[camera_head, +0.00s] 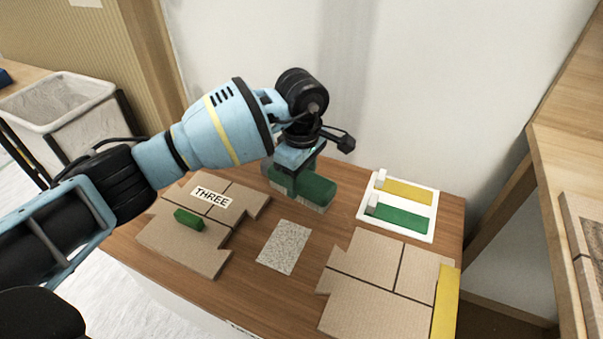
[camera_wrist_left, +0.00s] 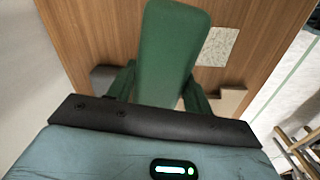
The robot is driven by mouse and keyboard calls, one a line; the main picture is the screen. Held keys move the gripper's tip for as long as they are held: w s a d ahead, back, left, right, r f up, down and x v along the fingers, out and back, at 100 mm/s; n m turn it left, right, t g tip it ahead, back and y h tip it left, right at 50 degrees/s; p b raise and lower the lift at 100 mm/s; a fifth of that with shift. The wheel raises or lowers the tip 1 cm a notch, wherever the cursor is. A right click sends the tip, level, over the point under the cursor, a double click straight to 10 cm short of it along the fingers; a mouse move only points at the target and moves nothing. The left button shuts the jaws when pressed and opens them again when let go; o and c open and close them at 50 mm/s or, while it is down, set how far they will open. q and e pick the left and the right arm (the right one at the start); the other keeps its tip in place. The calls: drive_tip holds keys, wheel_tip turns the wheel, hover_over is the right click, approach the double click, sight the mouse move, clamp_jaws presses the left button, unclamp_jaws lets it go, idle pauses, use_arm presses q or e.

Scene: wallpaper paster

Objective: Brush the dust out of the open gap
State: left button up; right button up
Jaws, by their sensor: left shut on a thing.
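My left gripper (camera_head: 291,172) is shut on a green brush (camera_head: 316,189) with pale bristles along its lower edge. The brush's green body also shows in the left wrist view (camera_wrist_left: 166,50), between the fingers. The brush is at the back of the wooden table, behind a speckled grey dust patch (camera_head: 284,247). I cannot tell whether the bristles touch the table. The patch lies in the open gap between a left cardboard panel (camera_head: 180,247) and a right cardboard panel (camera_head: 375,290). It also shows in the left wrist view (camera_wrist_left: 218,47), apart from the brush. My right gripper is out of view.
A green block (camera_head: 188,219) and a "THREE" label (camera_head: 212,196) lie on the left panel. A white tray (camera_head: 398,231) with yellow and green strips is at the back right. A yellow strip (camera_head: 445,305) edges the right panel. A bin (camera_head: 62,105) stands left.

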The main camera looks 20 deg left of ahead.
use_arm(q)
drive_tip(key=shift+f+b, duration=1)
drive_tip(key=shift+f, duration=1.75)
drive_tip(key=shift+s, duration=0.1)
